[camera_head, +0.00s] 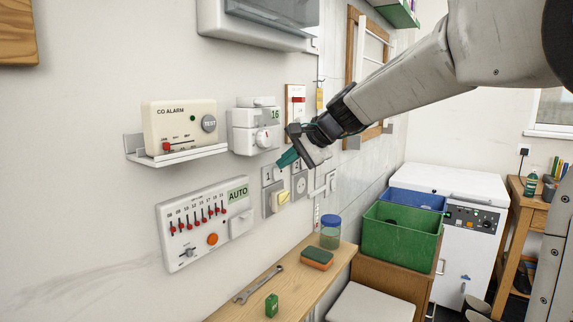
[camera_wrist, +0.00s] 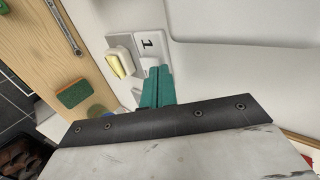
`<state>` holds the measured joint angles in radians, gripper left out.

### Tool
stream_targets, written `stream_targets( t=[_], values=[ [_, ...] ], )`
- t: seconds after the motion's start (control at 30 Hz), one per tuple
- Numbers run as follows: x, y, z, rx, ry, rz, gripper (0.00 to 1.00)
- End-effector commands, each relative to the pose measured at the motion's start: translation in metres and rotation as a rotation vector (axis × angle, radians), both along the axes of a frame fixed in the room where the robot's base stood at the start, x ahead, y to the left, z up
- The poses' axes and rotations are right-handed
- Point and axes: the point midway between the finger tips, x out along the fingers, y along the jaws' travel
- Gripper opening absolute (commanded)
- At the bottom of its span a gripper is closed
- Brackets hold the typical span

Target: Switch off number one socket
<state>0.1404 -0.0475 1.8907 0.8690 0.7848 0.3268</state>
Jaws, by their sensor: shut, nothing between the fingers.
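The number one socket (camera_head: 266,184) is a pale wall plate marked "1", low on the wall in the head view. A cream and yellow plug-like block (camera_head: 282,198) sits on its lower part. In the wrist view the number one socket (camera_wrist: 149,43) shows its "1" beside the same block (camera_wrist: 120,62). My gripper (camera_head: 287,159) is shut and empty, its teal fingertips at the upper part of this socket. In the wrist view the shut fingertips (camera_wrist: 158,72) lie just below the "1" and cover part of the plate. The switch is largely hidden, and I cannot tell contact or its position.
A socket marked "2" (camera_head: 299,184) is close on the right. Below, a wooden shelf (camera_head: 248,285) holds a spanner, a sponge and a jar.

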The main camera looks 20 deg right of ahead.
Motion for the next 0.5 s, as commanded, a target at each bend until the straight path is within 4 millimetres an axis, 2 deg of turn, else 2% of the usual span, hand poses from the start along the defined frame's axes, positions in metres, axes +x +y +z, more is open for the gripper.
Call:
stream_targets(
  t=[0.3,0.5],
  values=[
    [-0.002,-0.001,0.0,0.001,0.0,0.001,0.0],
    [-0.018,-0.013,0.004,-0.001,-0.002,0.006,0.0]
  ],
)
